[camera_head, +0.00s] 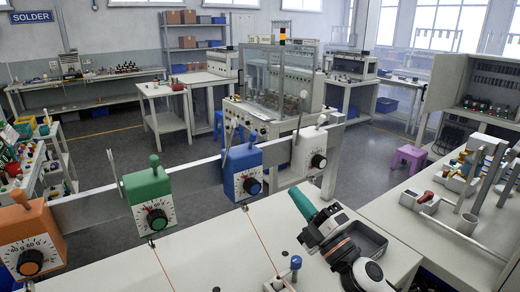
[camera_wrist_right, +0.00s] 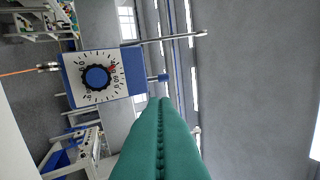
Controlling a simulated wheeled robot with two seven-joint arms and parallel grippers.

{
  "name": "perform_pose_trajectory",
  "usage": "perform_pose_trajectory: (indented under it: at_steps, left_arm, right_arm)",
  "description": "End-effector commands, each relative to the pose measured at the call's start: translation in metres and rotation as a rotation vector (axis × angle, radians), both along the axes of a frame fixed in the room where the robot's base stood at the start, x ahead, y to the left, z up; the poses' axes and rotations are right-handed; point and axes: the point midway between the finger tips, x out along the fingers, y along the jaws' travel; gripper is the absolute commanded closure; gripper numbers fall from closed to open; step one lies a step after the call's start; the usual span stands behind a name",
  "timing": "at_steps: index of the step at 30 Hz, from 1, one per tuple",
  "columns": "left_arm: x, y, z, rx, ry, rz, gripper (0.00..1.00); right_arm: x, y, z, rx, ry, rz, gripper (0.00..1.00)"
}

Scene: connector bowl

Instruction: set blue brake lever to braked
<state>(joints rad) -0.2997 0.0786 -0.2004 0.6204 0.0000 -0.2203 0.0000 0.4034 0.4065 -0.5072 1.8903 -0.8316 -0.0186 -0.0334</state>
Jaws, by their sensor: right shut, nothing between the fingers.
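The blue box (camera_head: 243,171) hangs on a grey rail and has a white dial with a blue knob. A blue-tipped peg (camera_head: 251,140) stands on its top, and a thin grey rod (camera_head: 227,146) rises beside it. I cannot tell which of these is the brake lever. In the right wrist view, the blue box (camera_wrist_right: 72,82), the peg (camera_wrist_right: 160,77) and the rod (camera_wrist_right: 172,39) appear turned sideways. My right gripper (camera_head: 293,190) has green fingers, shut and empty, right of and below the blue box, apart from it. Its fingers (camera_wrist_right: 160,102) also fill the lower wrist view. My left gripper is out of view.
An orange box (camera_head: 22,228), a green box (camera_head: 144,190) and a white box (camera_head: 302,160) with similar dials share the rail (camera_head: 90,207). Orange cords cross the white bench (camera_head: 205,250) below.

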Motion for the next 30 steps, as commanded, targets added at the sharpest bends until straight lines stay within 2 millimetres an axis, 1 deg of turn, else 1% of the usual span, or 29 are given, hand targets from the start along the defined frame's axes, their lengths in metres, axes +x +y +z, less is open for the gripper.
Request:
perform_pose_trajectory:
  at_steps: [1,3,5,17,20,23,30]
  left_arm:
    - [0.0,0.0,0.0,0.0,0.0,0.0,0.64]
    - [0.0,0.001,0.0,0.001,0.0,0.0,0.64]
    - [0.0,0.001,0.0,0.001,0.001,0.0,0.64]
    - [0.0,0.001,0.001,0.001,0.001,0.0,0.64]
    - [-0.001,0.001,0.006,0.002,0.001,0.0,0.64]
    - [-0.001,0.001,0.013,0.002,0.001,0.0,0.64]
    - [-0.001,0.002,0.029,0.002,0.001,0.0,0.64]
  right_arm:
    - [0.002,0.007,0.007,-0.058,-0.05,0.031,1.0]
    - [0.001,0.015,0.01,-0.114,-0.093,0.064,1.0]
    - [0.001,0.018,0.013,-0.139,-0.114,0.081,1.0]
    - [0.002,0.021,0.014,-0.149,-0.121,0.089,1.0]
    - [0.007,0.027,0.02,-0.148,-0.121,0.089,1.0]
    - [0.017,0.038,0.028,-0.146,-0.121,0.09,1.0]
    - [0.05,0.072,0.05,-0.144,-0.12,0.09,1.0]
